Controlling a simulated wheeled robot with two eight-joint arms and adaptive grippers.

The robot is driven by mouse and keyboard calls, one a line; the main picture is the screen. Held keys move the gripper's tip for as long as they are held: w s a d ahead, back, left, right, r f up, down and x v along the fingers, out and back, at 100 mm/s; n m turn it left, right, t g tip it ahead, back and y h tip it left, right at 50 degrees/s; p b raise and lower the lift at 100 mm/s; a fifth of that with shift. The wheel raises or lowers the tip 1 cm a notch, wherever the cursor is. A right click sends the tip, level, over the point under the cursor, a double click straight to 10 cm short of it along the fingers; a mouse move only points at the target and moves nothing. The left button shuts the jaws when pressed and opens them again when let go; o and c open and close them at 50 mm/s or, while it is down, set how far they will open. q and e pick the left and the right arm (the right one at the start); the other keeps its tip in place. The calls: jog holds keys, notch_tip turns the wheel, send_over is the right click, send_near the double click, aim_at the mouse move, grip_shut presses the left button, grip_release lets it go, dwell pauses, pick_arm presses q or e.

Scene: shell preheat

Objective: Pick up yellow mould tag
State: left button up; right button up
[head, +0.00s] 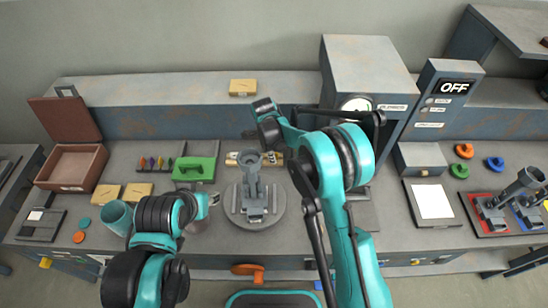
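I cannot make out for certain which thing is the yellow mould tag. My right gripper (258,120) is raised over the middle of the bench, near the back ledge. Its fingers are dark and small, and I see nothing clearly held. My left gripper (213,199) is low, left of the round grey plate, partly hidden by its own arm.
A grey stand rises from the round plate (238,219). Tan blocks (137,192) (243,87) lie at the left and on the back ledge.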

grip_shut()
jog(key=shift+r, duration=0.1)
